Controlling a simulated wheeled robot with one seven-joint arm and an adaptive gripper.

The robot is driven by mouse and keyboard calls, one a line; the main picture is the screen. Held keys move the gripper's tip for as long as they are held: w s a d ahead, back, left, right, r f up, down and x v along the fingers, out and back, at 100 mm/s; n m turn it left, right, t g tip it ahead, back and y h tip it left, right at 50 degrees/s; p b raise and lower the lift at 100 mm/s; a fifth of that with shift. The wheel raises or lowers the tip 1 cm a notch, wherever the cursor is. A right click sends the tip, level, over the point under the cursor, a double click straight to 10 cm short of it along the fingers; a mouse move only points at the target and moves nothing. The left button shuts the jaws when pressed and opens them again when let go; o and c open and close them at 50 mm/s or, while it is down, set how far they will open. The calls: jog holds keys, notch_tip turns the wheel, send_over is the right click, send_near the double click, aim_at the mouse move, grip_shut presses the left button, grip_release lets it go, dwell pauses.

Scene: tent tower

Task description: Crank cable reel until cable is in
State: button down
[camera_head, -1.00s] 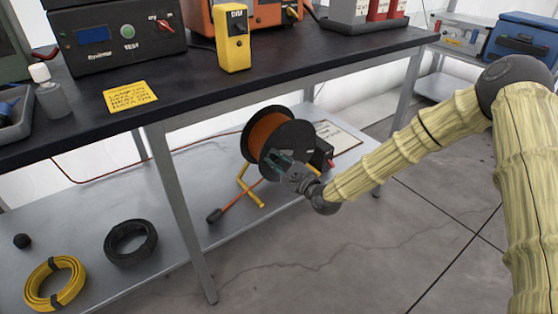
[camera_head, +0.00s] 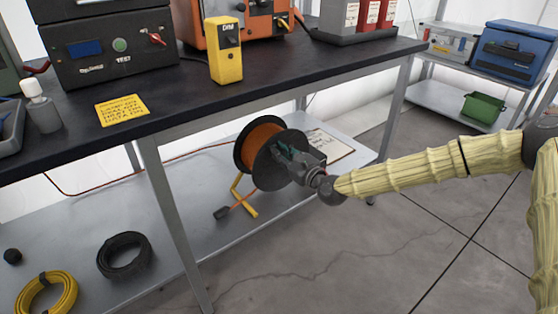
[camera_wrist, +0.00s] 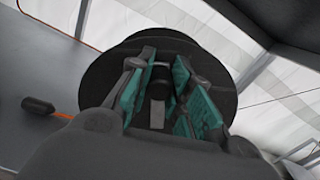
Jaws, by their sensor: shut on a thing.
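The cable reel (camera_head: 244,153) has black flanges and an orange wound drum (camera_head: 263,135). It stands on yellow legs (camera_head: 243,195) on the lower shelf. Orange cable (camera_head: 240,203) hangs from it to a dark plug (camera_head: 222,213) on the shelf. My gripper (camera_head: 292,154) is at the right part of the reel's near face. In the wrist view, its teal-padded fingers (camera_wrist: 160,75) are shut around a small grey crank handle (camera_wrist: 158,84) in front of the black flange (camera_wrist: 105,65). The handle is hidden in the head view.
The bench top (camera_head: 190,108) overhangs the reel, and a table leg (camera_head: 178,215) stands left of it. A black coil (camera_head: 124,256) and yellow coil (camera_head: 46,294) lie on the shelf. A sheet (camera_head: 330,146) lies behind my gripper. The floor at right is clear.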

aim_at(284, 140)
jog(key=shift+m, duration=0.8)
jog(key=shift+w+d+r+b, duration=0.25)
jog(key=shift+w+d+b, duration=0.4)
jog(key=shift+d+b, duration=0.15)
jog(key=shift+w+d+r+b, duration=0.2)
jog(key=shift+w+d+b, duration=0.45)
jog(key=shift+d, duration=0.2)
jog(key=shift+d, duration=0.15)
jog(key=c, duration=1.3)
grip_release()
jog(key=shift+d, duration=0.1)
jog(key=shift+o, duration=0.2)
jog(key=shift+a, duration=0.2)
jog(key=v, duration=1.2)
